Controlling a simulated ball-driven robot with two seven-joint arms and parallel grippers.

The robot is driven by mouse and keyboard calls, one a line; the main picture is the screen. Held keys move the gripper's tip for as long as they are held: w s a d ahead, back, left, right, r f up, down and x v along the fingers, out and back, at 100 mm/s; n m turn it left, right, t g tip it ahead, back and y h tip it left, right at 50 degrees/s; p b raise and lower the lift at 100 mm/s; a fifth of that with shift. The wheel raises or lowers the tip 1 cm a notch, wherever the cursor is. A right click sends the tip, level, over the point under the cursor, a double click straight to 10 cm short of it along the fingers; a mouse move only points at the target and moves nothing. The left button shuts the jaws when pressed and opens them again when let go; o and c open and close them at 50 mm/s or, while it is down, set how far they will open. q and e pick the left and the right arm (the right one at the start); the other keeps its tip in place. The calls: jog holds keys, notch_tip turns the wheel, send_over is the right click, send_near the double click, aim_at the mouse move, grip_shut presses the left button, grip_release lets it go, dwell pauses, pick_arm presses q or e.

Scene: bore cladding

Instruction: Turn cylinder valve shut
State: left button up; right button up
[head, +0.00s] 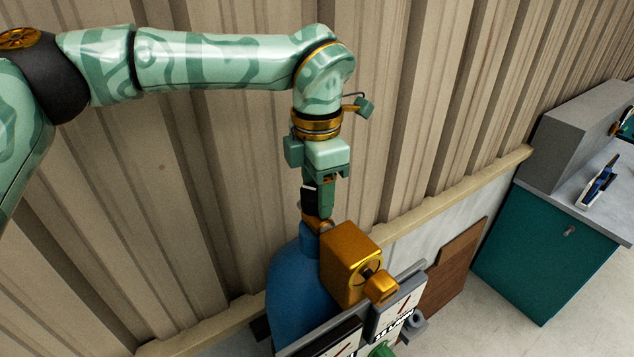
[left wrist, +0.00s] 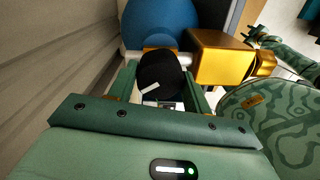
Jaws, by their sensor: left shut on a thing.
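The blue gas cylinder (head: 295,295) stands upright by the corrugated wall; its top also shows in the left wrist view (left wrist: 160,22). A black round valve knob (left wrist: 160,72) with a white mark sits at its top. My left gripper (head: 318,202) points down at the cylinder's neck. In the left wrist view its two green fingers lie on either side of the knob, and it is shut on it. The knob hides the fingertips in part.
A gold box-shaped fitting (head: 350,263) with a round front sits right beside the knob, close to my left fingers. Dial panels (head: 397,308) stand in front of it. A brown board (head: 455,270) leans at the wall. A teal cabinet (head: 540,250) stands at the right; floor lies before it.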

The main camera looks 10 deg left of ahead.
pick_arm(q)
jog(key=m, duration=0.1)
jog(key=m+p, duration=0.1)
jog(key=m, duration=0.1)
jog(key=shift+w+r+m, duration=0.15)
jog(key=shift+r+m, duration=0.15)
jog(key=shift+r, duration=0.05)
jog(key=shift+m, duration=1.6)
jog(key=o, duration=1)
jog(key=shift+f, duration=0.15)
jog(key=shift+r, duration=0.35)
notch_tip(320, 180, up, 16)
jog(key=shift+f+b, duration=0.2)
jog(key=shift+b, duration=0.8)
